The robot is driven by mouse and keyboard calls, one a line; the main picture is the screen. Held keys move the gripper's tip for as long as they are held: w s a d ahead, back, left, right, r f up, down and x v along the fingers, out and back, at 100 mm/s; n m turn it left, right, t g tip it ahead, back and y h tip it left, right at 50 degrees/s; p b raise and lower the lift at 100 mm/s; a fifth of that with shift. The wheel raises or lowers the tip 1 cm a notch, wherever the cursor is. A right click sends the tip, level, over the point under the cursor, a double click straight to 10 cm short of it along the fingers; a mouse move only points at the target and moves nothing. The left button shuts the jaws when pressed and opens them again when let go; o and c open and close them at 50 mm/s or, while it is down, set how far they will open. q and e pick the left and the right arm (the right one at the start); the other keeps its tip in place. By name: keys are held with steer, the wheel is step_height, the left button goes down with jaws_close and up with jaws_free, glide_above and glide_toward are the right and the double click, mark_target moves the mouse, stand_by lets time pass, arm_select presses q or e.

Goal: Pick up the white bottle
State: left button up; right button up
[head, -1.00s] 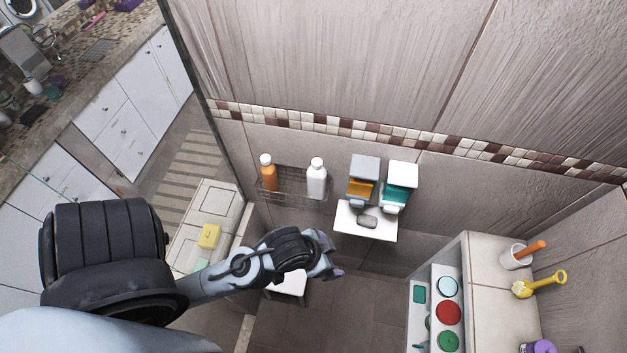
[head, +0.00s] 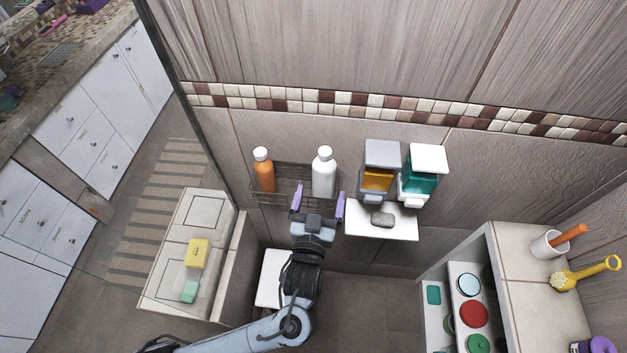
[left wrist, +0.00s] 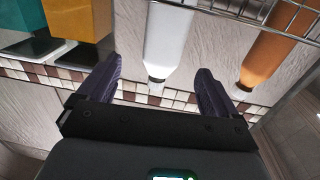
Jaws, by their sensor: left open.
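The white bottle (head: 323,172) stands upright in a wire rack (head: 282,183) on the tiled wall, to the right of an orange bottle (head: 264,170). My left gripper (head: 318,200) is open just in front of and below the white bottle, its two purple fingers apart. In the left wrist view the white bottle (left wrist: 167,42) appears between and beyond the open fingers of the left gripper (left wrist: 160,90). I see no contact with it. The orange bottle (left wrist: 274,48) lies outside the fingers, to the right there. My right gripper is not in view.
An amber dispenser (head: 378,170) and a teal dispenser (head: 423,175) hang on the wall right of the rack. A white shelf (head: 390,222) below them holds a grey stone (head: 382,218). A tiled ledge (head: 520,275) with a cup and brush is at the right.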

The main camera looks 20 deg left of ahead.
mark_target(322, 175)
arm_select(q)
steer(key=x, duration=0.3)
steer(key=shift+w+a+r, duration=0.1)
steer(key=shift+w+r, duration=0.15)
steer(key=shift+w, duration=0.15)
steer(key=shift+p+x, duration=0.3)
steer(key=shift+x, duration=0.5)
steer(key=p+x, duration=0.1)
steer(key=x, duration=0.2)
steer(key=shift+w+a, duration=0.4)
steer(key=shift+w, duration=0.5)
steer(key=shift+f, duration=0.1)
steer(key=c, duration=1.1)
steer(key=shift+c, duration=0.6)
